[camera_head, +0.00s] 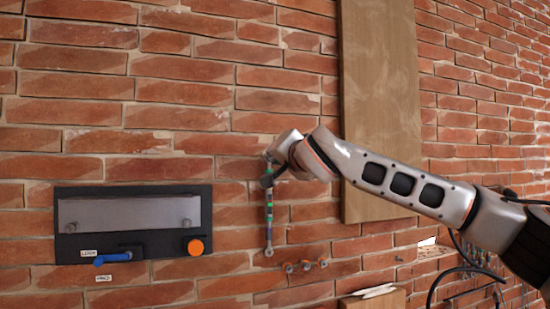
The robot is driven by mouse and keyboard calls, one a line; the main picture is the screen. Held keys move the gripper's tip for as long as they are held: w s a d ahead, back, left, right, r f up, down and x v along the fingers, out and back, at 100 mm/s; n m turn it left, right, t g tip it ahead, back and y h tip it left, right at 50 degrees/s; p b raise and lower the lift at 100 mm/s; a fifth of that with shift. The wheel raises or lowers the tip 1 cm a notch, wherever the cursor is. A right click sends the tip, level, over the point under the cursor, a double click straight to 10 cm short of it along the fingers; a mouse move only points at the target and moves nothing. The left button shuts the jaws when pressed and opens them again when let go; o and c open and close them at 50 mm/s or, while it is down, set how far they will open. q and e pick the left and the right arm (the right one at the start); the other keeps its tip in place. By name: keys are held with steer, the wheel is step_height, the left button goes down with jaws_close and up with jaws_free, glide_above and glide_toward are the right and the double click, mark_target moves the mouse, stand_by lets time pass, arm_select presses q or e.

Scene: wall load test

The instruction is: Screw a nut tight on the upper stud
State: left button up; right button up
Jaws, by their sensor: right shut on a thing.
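My right gripper (271,172) reaches in from the right to the upper end of a slim upright bar (269,228) at the brick wall. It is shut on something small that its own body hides. The bar has green and dark bands and a ring-shaped lower end. The gripper covers the bar's top, so the upper stud and any nut on it do not show clearly. I cannot tell whether the fingers touch the bar. My left gripper is not in view.
A black panel (140,240) with a pale window, a blue lever (113,258) and an orange knob (195,247) is on the wall at left. Several small orange-tipped pieces (306,266) sit below the bar. A wooden board (380,90) stands behind my right arm. Cables hang at lower right.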

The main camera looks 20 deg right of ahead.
steer(key=shift+w, duration=0.25)
stand_by(0.4)
steer(key=o, duration=1.2)
steer(key=s, duration=0.5)
steer(key=shift+d, duration=0.1)
